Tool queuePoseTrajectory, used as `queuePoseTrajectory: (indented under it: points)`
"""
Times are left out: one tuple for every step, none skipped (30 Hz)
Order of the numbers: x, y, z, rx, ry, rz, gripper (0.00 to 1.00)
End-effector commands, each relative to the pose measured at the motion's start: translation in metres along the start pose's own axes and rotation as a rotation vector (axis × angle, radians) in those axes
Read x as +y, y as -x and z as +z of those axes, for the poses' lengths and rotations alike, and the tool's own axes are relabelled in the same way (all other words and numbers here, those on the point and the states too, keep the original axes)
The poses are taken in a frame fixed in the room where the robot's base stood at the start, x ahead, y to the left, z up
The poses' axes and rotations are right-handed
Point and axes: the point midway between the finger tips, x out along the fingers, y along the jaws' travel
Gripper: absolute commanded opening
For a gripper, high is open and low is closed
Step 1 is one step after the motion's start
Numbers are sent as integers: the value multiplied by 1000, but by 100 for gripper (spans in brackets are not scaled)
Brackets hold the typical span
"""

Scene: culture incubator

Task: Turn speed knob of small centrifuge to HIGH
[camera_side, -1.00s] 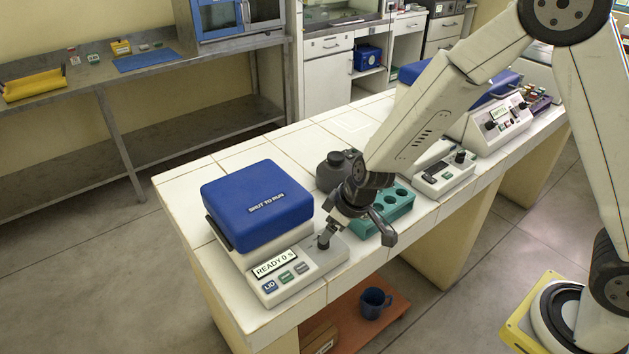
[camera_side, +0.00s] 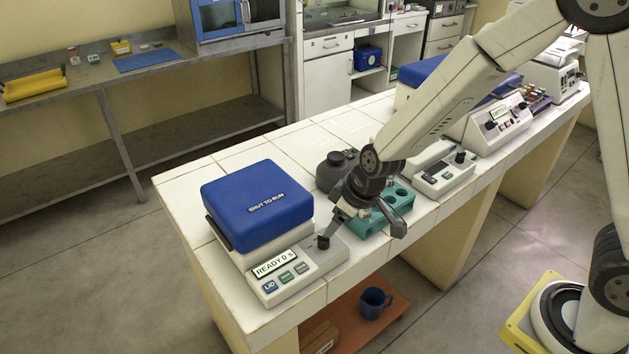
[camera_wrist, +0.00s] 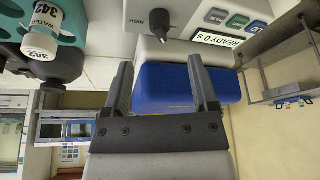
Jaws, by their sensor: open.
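The small centrifuge stands at the near left end of the bench, its blue lid (camera_side: 258,203) shut and its display reading "READY 0 S". Its dark speed knob (camera_side: 323,242) sits on the right of the grey front panel (camera_side: 328,258). My gripper (camera_side: 332,230) is just above and right of the knob, pointing down at it. In the wrist view the knob (camera_wrist: 160,25) shows beyond and between my two open fingertips (camera_wrist: 160,62), with a gap and nothing held.
A teal rack (camera_side: 385,212) stands right beside my wrist, with a dark round device (camera_side: 335,170) behind it. A small white instrument (camera_side: 443,178) and a larger blue-lidded machine (camera_side: 480,110) stand farther right. The bench's front edge is close to the knob.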

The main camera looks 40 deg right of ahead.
Motion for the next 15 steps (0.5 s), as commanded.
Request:
queuePoseTrajectory:
  points:
    - [1,0,0,-2,5,-2,75]
    - [1,0,0,-4,10,-3,75]
    - [2,-1,0,-8,22,-6,75]
    - [2,-1,0,-11,31,-9,75]
    - [3,-1,0,-14,45,-12,75]
    - [4,-2,0,-19,63,-17,75]
    - [4,-2,0,-24,79,-23,75]
    - [5,-2,0,-28,97,-29,75]
    - [7,-3,0,-35,125,-37,75]
    - [8,-3,1,-40,146,-46,75]
    - [9,-3,0,-44,168,-53,75]
    - [10,-4,0,-49,202,-66,75]
    - [11,-4,0,-52,227,-76,75]
    - [12,-4,0,-56,253,-87,75]
    - [13,-4,0,-59,288,-102,75]
